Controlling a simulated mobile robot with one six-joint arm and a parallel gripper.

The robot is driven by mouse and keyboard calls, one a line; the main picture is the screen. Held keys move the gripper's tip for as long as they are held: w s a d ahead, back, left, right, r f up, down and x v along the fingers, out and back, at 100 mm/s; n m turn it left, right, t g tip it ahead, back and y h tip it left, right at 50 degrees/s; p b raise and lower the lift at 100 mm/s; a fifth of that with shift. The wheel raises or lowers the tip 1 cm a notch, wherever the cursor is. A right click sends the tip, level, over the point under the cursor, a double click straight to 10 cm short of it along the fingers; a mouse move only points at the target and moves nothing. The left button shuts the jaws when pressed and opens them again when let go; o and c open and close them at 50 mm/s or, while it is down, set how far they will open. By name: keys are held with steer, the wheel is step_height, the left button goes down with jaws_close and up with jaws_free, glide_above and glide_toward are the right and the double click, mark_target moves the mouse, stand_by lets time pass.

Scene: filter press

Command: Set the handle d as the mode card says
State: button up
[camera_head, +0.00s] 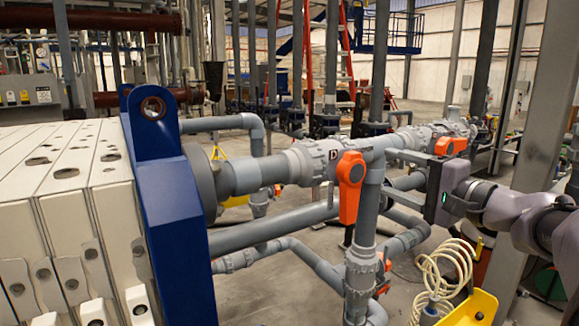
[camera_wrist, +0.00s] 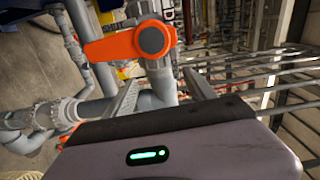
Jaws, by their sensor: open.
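The orange handle d (camera_head: 350,186) sits on a grey pipe valve beside a dark letter D (camera_head: 333,165). It points straight down from its round hub. In the wrist view the handle (camera_wrist: 125,43) lies beyond the fingertips, its hub towards the right. My gripper (camera_head: 386,170) is right of the handle in the head view, with fingers spread and apart from it. In the wrist view the fingers (camera_wrist: 163,73) are open with nothing gripped. A small white card (camera_head: 43,95) hangs on the grey panel at far left; its text is too small to read, and I cannot tell whether it is the mode card.
A second orange handle (camera_head: 450,145) sits on the pipe behind my gripper. The blue press plate (camera_head: 165,220) stands left. Grey pipes run below and behind handle d.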

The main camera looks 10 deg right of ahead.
mark_target(353, 200)
steer(key=s+a+f+m+p, duration=0.1)
steer(key=a+f+m+p, duration=0.1)
steer(key=m+p, duration=0.65)
steer(key=s+a+f+m+p, duration=0.1)
steer(key=a+f+m+p, duration=0.2)
steer(key=m+p, duration=0.55)
steer(key=shift+m, duration=0.8)
steer(key=b+x, duration=0.1)
steer(key=x, duration=0.2)
steer(key=f+b+x, duration=0.1)
steer(key=x, duration=0.2)
steer(key=shift+w+f, duration=0.15)
steer(key=shift+w, duration=0.25)
steer(key=shift+w+a, duration=0.1)
steer(key=shift+w, duration=0.1)
steer(key=shift+c, duration=0.4)
